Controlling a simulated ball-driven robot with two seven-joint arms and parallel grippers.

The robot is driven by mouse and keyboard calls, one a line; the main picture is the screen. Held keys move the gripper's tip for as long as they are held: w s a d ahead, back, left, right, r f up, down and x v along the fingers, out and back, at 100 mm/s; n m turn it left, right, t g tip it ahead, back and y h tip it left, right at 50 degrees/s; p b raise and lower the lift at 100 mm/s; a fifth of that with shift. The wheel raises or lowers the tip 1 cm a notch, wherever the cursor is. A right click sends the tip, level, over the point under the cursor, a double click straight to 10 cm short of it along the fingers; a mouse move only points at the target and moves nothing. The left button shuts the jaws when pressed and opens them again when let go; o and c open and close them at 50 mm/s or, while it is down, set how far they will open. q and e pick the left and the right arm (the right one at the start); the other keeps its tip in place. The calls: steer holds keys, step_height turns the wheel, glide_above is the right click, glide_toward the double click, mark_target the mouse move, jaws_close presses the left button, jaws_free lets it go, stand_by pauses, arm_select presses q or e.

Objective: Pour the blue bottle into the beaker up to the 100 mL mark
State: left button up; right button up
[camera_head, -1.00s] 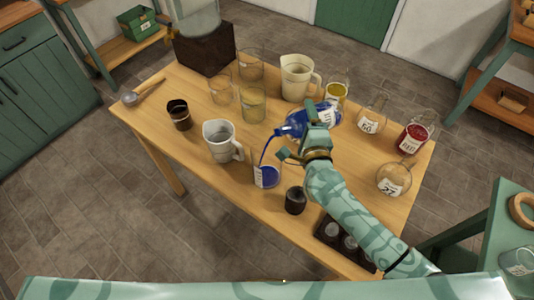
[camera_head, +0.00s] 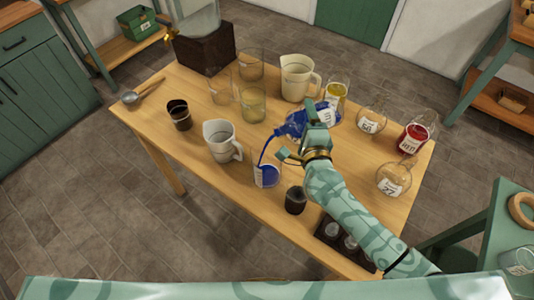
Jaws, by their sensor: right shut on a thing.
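My right gripper (camera_head: 310,140) is shut on the blue bottle (camera_head: 292,125), which is tilted with its mouth to the lower left. A thin blue stream runs from its mouth down into the beaker (camera_head: 267,176). The beaker stands upright on the table near the front edge, with a white label on its side and blue liquid inside. I cannot read the level against its marks. My left gripper is not in view.
A white jug (camera_head: 222,141) stands just left of the beaker, and a dark cup (camera_head: 296,200) to its right. The table's front left is clear.

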steer(key=shift+r, duration=0.25)
stand_by(0.8)
